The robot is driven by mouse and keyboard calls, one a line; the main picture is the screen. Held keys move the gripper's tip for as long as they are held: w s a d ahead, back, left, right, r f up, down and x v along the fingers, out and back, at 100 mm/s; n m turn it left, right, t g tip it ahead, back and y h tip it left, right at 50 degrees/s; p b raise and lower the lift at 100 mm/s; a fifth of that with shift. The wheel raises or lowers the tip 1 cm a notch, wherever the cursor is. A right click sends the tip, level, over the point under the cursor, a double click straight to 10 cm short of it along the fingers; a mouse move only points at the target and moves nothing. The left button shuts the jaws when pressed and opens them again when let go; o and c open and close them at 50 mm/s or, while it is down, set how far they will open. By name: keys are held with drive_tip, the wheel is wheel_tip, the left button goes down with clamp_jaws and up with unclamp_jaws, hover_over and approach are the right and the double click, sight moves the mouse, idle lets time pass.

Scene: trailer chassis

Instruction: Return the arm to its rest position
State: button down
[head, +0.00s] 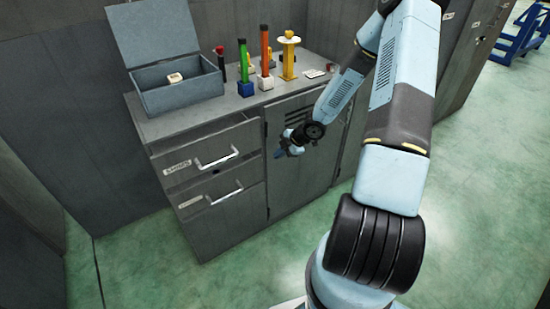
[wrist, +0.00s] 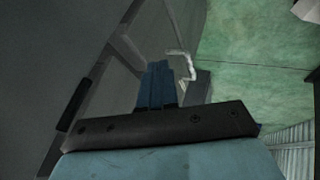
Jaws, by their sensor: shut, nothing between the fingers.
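My light-blue arm reaches from the bottom right of the head view up and over toward the cabinet. My gripper (head: 281,153) hangs in front of the cabinet door, to the right of the upper drawer. In the wrist view its blue fingers (wrist: 157,84) are together with nothing between them. A drawer handle (wrist: 183,64) shows just beyond the fingers in that view. I cannot tell from the frames whether the gripper touches the cabinet.
The grey cabinet (head: 225,220) has two drawers with white handles. On its top stand an open grey box (head: 180,95) holding a small pale item, a green tool (head: 243,60), an orange tool (head: 265,50) and a yellow piece (head: 289,60). Green floor (head: 480,200) is clear at right.

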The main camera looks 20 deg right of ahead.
drive_tip(key=shift+d+r, duration=0.15)
drive_tip(key=shift+r, duration=0.1)
drive_tip(key=d+r+m+h, duration=0.4)
drive_tip(key=d+r+h, duration=0.1)
drive_tip(key=r, duration=0.9)
drive_tip(key=s+r+m+t+h, duration=0.1)
drive_tip(key=s+r+m+h, duration=0.15)
drive_tip(key=r, duration=0.55)
drive_tip(key=s+r+m+h, duration=0.2)
drive_tip(key=s+r+m, duration=0.2)
drive_tip(key=r, duration=0.4)
drive_tip(key=s+a+r+m+y, duration=0.1)
drive_tip(key=s+a+r+m, duration=0.1)
drive_tip(key=s+r, duration=0.3)
drive_tip(key=s+a+r+m+y, duration=0.1)
drive_tip(key=s+a+r+m, duration=0.2)
drive_tip(key=s, duration=0.8)
drive_tip(key=s+a+r+m+y, duration=0.1)
drive_tip(key=s+a+r+m, duration=0.2)
drive_tip(key=s+r, duration=0.4)
drive_tip(key=shift+s+r+m, duration=0.25)
drive_tip(key=shift+s+m, duration=0.5)
drive_tip(key=c, duration=1.8)
unclamp_jaws()
drive_tip(key=shift+a+y, duration=0.1)
drive_tip(key=shift+y, duration=0.15)
